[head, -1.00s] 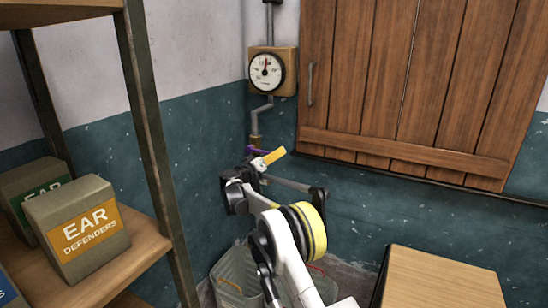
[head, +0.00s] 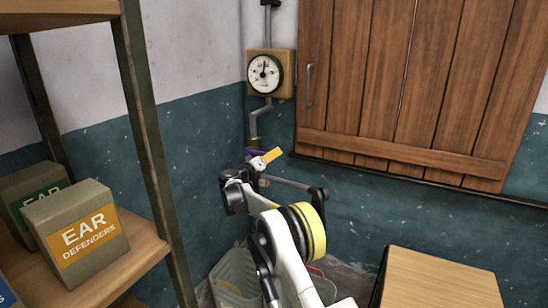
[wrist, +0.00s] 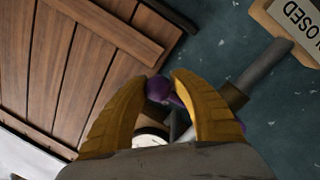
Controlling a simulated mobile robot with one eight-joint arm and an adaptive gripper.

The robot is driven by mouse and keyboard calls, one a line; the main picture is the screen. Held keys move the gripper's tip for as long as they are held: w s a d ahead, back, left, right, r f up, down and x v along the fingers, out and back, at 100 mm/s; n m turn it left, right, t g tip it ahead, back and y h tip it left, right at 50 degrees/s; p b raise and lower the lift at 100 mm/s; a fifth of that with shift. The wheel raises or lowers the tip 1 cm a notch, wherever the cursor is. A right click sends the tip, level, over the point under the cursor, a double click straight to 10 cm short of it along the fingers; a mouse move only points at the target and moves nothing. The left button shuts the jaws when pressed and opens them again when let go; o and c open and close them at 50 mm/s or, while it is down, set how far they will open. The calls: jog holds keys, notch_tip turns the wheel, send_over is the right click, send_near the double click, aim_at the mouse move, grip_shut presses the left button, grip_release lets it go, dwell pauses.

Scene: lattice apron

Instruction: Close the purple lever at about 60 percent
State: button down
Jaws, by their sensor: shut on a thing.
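The purple lever (head: 254,152) sits on the vertical pipe below the gauge in the head view, mostly hidden by my gripper. In the wrist view the lever's rounded purple end (wrist: 159,89) lies between the two yellow fingertips, with more purple beyond the right finger. My gripper (wrist: 160,78) is shut on the lever, a fingertip on each side of it. In the head view one yellow finger of my gripper (head: 270,157) shows beside the lever. The lever's exact angle is hard to read.
A round gauge (head: 264,73) is on the wall above, on the pipe (head: 254,122). A wooden shutter (head: 400,90) is to the right. A sign (wrist: 297,17) partly reading "OSED" shows in the wrist view. A shelf with boxes (head: 76,232) stands left; a wooden box (head: 440,278) is lower right.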

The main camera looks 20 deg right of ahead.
aim_at(265, 153)
jog(key=r+n, duration=0.1)
jog(key=r+n+p, duration=0.1)
jog(key=a+r+n, duration=0.1)
jog(key=shift+w+a+r+n+t+p, duration=0.1)
jog(key=shift+w+r+n+t+p, duration=0.2)
jog(key=shift+w+r+p, duration=0.1)
jog(key=shift+w+a+r+n+p, duration=0.25)
jog(key=shift+r+n, duration=0.25)
jog(key=shift+n, duration=0.25)
jog(key=shift+w+a+r+n+p, duration=0.15)
jog(key=shift+a+r+n+p, duration=0.15)
jog(key=shift+r+n, duration=0.35)
jog(key=shift+f, duration=0.15)
jog(key=c, duration=1.4)
grip_release()
jog(key=shift+c, duration=0.2)
jog(key=o, duration=0.6)
jog(key=shift+a+f, duration=0.1)
jog(key=shift+a, duration=0.15)
jog(key=shift+d, duration=0.35)
jog(key=v, duration=1.2)
